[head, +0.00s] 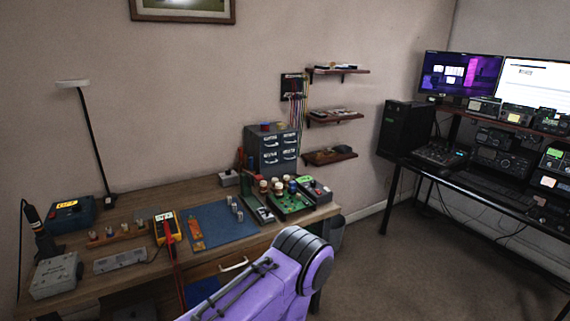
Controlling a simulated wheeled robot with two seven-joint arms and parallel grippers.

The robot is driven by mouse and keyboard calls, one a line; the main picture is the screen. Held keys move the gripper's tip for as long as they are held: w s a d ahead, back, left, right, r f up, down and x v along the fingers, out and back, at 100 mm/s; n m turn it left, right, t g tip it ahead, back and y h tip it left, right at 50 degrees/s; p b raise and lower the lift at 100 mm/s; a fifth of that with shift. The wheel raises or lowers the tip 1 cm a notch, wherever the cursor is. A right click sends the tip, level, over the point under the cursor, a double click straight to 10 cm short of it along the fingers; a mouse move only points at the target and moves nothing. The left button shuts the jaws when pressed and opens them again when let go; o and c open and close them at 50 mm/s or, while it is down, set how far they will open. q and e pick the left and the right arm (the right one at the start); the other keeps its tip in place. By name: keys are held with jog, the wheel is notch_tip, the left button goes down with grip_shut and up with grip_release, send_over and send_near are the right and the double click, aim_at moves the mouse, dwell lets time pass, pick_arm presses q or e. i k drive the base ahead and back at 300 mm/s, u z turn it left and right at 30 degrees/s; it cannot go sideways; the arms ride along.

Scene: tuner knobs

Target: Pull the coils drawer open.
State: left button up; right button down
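A grey drawer cabinet (250,141) stands at the back right of the wooden workbench. Its front has several small drawers with pale labels and handles, and they look shut. The labels are too small to read, so I cannot tell which one is the coils drawer. The bench also has a drawer under its top with a pale handle (233,264). A purple link of my own arm rises at the bottom middle, in front of the bench. Neither of my grippers is in view.
A green board with knobs (292,203) and a grey box with a red top part (316,190) stand before the cabinet. A blue mat (222,226), yellow meter (166,228) and lamp (92,140) are further left. Open floor lies right of the bench.

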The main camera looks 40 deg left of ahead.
aim_at(268, 159)
jog(key=z, duration=0.15)
jog(key=i, duration=1.1)
jog(key=u, duration=0.55)
jog(key=i, duration=0.7)
jog(key=u, duration=0.75)
